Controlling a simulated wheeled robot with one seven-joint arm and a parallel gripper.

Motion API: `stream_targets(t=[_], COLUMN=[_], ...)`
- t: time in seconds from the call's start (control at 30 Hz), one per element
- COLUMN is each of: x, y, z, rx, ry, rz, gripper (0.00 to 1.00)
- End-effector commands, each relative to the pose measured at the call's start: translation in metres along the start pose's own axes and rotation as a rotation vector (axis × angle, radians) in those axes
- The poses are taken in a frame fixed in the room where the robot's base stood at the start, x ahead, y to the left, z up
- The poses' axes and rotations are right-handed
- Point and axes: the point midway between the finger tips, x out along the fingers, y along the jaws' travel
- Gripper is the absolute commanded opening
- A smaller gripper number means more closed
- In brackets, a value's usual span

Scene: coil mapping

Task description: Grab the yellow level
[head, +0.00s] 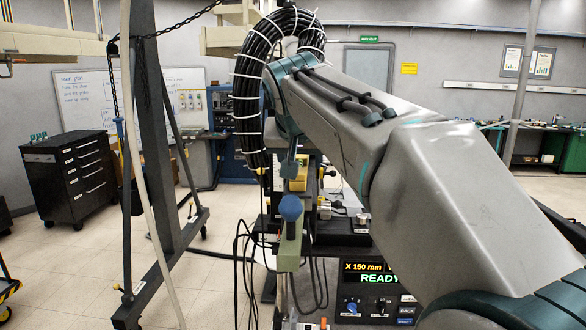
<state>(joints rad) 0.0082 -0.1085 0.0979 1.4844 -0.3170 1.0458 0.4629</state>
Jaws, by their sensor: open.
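A small yellow block (299,177), which looks like the yellow level, shows in the middle of the head view, among the dark equipment below my arm. Its full shape is hidden. My gripper (289,168) appears as a small teal-grey end just left of the yellow block. It is open, with its fingers hard to make out. Whether it touches the yellow block I cannot tell.
A green post with a blue knob (290,208) stands in front of the yellow block. Loose black cables hang below it. A control panel (374,291) reads READY. A dark frame (160,150) stands left, with a black drawer cabinet (70,178) behind. Floor at left is mostly clear.

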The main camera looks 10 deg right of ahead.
Motion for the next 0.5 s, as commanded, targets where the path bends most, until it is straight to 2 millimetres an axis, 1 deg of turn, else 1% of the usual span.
stream_targets(t=[0.1,0.13,0.17,0.2,0.27,0.3,0.5], x=[0.0,0.0,0.0,0.0,-0.0001,-0.0001,-0.0004], y=[0.0001,0.0001,0.0001,0.0,0.0,0.0,0.0], z=[0.0002,0.0001,0.0001,0.0001,0.0001,0.0001,-0.0001], rx=[0.0,0.0,0.0,0.0,0.0,0.0,0.0], ry=[0.0,0.0,0.0,0.0,0.0,0.0,0.001], rz=[0.0,0.0,0.0,0.0,0.0,0.0,0.0], gripper=[0.51,0.48,0.4,0.29,0.12,0.01,0.0])
